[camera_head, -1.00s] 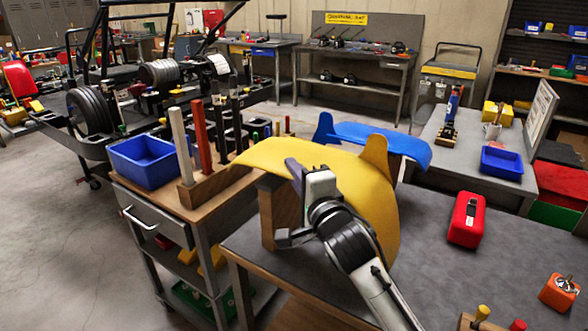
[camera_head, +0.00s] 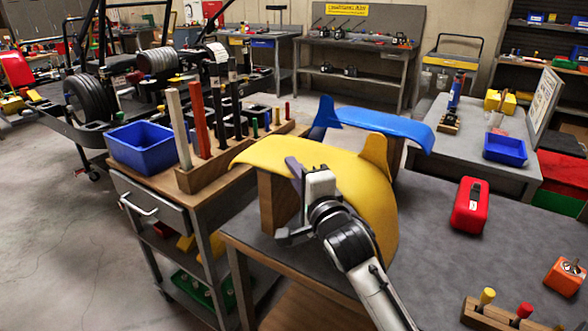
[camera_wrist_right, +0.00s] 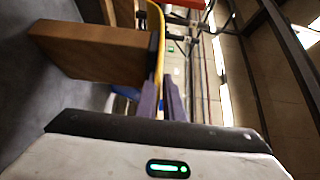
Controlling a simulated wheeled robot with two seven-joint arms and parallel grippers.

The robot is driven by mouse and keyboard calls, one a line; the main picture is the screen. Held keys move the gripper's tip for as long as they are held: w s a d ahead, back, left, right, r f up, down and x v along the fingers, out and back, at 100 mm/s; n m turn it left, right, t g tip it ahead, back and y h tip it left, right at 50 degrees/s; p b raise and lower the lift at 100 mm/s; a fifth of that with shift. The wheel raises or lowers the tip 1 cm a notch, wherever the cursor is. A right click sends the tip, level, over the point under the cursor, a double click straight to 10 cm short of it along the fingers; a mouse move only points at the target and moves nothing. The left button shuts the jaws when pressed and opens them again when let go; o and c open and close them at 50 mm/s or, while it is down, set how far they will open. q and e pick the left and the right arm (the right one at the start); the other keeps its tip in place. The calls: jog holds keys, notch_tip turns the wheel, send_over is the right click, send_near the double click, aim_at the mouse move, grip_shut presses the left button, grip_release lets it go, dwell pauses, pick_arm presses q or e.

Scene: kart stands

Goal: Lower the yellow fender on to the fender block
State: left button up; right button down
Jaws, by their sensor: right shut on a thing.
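The yellow fender (camera_head: 335,174) is a curved panel with an upright fin, at the centre of the head view, over a wooden fender block (camera_head: 279,205) on the grey bench. The fender hides the block's top, so I cannot tell whether they touch. My right gripper (camera_head: 296,176) is shut on the fender's near edge. In the right wrist view, its purple fingers (camera_wrist_right: 163,100) meet a thin strip of the yellow fender (camera_wrist_right: 154,30), and the wooden block (camera_wrist_right: 95,52) stands just left of them. My left gripper is not in view.
A blue fender (camera_head: 375,127) sits just behind on another support. A cart with a blue bin (camera_head: 146,146) and a wooden rack of upright rods (camera_head: 228,160) adjoins on the left. A red case (camera_head: 469,205) lies right; the bench (camera_head: 430,260) between is clear.

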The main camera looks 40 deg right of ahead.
jog(key=shift+r, duration=0.15)
jog(key=c, duration=1.8)
grip_release()
jog(key=shift+f, duration=0.3)
jog(key=shift+s+a, duration=0.1)
jog(key=shift+a, duration=0.1)
